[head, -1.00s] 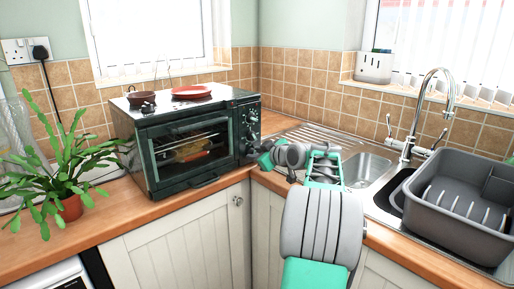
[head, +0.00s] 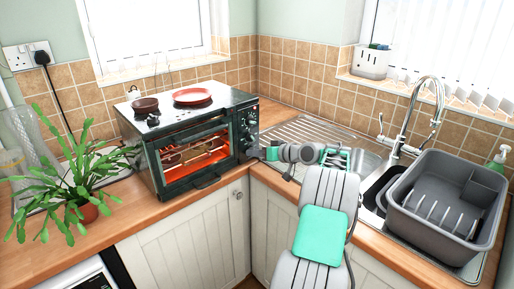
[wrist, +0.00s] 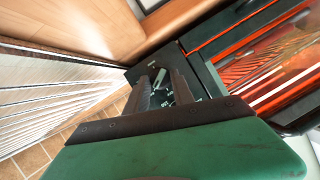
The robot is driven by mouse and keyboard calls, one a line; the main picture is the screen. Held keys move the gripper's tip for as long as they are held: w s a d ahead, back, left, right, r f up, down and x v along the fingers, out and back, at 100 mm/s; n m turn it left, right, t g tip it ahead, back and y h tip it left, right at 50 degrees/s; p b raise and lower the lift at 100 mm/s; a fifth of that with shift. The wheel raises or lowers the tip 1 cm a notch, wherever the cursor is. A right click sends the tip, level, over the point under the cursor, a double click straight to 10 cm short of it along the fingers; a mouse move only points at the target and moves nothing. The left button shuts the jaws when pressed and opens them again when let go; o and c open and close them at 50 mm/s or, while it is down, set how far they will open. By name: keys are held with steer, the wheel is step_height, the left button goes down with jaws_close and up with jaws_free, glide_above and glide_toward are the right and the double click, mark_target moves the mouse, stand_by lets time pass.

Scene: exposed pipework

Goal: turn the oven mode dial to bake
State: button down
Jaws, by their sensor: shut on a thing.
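The toaster oven (head: 185,170) stands on the counter left of the corner, with its glass door closed and its inside glowing orange. Its control panel (head: 250,125) is on the right of its front, with several dials one above another. My gripper (head: 262,154) is at the low part of this panel. In the wrist view, my gripper (wrist: 160,82) has its two dark fingers on either side of a dial (wrist: 162,77) and is shut on it. White marks surround the dial, but they are too small to read, so its setting cannot be told. The fingers hide part of the dial.
The sink tap (head: 425,115) and a grey dish rack (head: 445,205) are on the right. The counter corner behind the oven is clear.

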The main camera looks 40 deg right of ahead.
stand_by(0.3)
steer(key=c, duration=1.1)
jaws_free()
steer(key=v, duration=0.8)
steer(key=shift+b, duration=0.35)
steer(key=shift+w+f, duration=0.1)
